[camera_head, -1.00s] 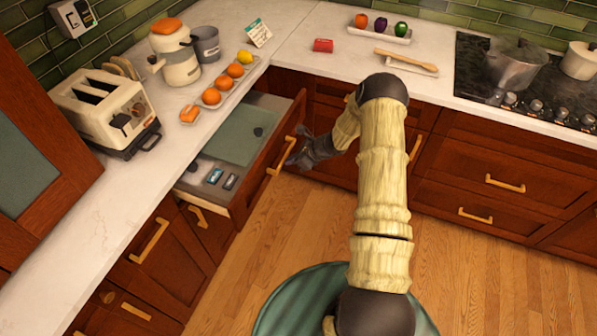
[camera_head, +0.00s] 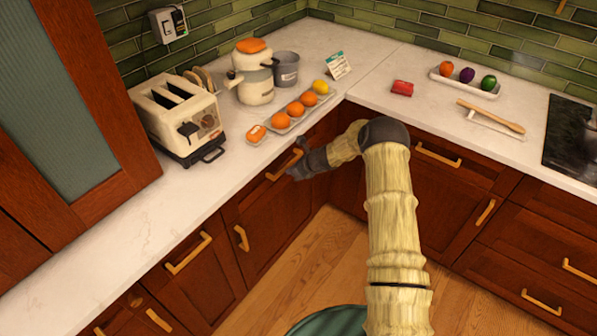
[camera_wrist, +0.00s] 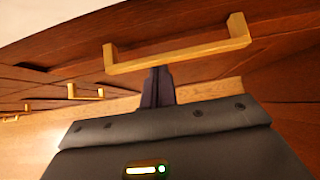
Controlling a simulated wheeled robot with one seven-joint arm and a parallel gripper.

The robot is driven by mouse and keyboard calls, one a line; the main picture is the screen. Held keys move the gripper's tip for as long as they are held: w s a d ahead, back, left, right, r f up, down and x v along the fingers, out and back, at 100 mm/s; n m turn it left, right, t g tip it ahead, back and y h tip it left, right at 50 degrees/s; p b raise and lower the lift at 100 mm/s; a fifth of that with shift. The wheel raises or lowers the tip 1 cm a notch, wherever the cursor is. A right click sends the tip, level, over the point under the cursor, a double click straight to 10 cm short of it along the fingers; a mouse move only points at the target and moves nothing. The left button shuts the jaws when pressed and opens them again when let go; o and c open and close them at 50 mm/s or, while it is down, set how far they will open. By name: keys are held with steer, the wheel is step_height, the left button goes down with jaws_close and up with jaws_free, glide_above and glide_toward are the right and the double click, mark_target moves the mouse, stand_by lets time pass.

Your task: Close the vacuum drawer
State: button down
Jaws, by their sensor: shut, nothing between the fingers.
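My gripper (camera_head: 294,171) is shut and empty, close to the right end of this handle. In the wrist view my dark fingers (camera_wrist: 158,84) are together, their tips at the handle bar near its middle. I cannot tell whether they touch it or the front.
The counter (camera_head: 150,222) holds a toaster (camera_head: 180,115), a juicer (camera_head: 253,75), a grey pot (camera_head: 286,69) and a tray of fruit (camera_head: 300,110). More cabinets (camera_head: 420,200) stand to the right of my arm. Wooden floor (camera_head: 285,285) is open below.

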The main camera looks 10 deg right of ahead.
steer(key=shift+w+a+r, duration=0.2)
steer(key=shift+a+r, duration=0.15)
steer(key=s+d+r+b, duration=0.2)
steer(key=s+d+r, duration=0.4)
steer(key=s+d, duration=0.2)
steer(key=shift+d+r, duration=0.2)
steer(key=shift+d, duration=0.2)
stand_by(0.4)
